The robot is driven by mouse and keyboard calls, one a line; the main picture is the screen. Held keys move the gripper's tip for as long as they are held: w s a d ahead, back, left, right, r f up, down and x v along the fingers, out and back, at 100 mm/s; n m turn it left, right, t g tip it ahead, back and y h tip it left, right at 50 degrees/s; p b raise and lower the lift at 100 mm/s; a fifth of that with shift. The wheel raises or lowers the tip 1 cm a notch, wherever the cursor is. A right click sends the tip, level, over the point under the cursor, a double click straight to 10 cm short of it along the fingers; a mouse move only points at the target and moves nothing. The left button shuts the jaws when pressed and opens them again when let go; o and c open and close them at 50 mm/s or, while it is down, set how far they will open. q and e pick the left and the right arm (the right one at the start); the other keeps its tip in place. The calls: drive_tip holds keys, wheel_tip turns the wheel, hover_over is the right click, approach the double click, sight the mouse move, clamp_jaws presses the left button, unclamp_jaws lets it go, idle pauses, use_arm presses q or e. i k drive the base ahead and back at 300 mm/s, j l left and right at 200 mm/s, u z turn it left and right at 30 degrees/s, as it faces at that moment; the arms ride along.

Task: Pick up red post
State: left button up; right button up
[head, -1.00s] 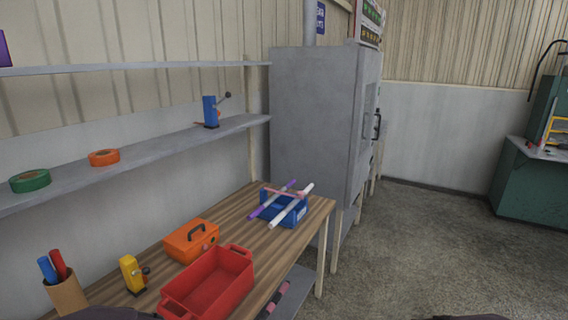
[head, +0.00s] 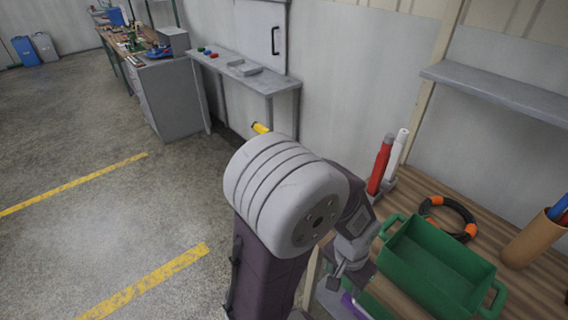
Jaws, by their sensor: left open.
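The red post (head: 380,165) stands upright, slightly tilted, at the back left of the wooden table. A white post (head: 397,153) stands right beside it, and both rise from a grey holder (head: 388,186) at their feet. My left gripper (head: 340,279) is low at the table's left end, below and left of the red post and apart from it. It is open, with nothing seen between its fingers, and is partly hidden by my arm. My right gripper is not in view.
A green bin (head: 445,291) stands in front of the posts. A black ring with orange bands (head: 460,207) lies behind it, and a brown cup with pens (head: 529,241) is at right. A grey shelf (head: 490,86) hangs above. The floor at left is clear.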

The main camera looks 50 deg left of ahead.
sight(381, 162)
drive_tip(key=u, duration=0.9)
drive_tip(key=i+j+z, duration=0.1)
drive_tip(key=j, duration=0.2)
drive_tip(key=i+j+z, duration=0.1)
drive_tip(key=i+j, duration=0.1)
drive_tip(key=j, duration=0.1)
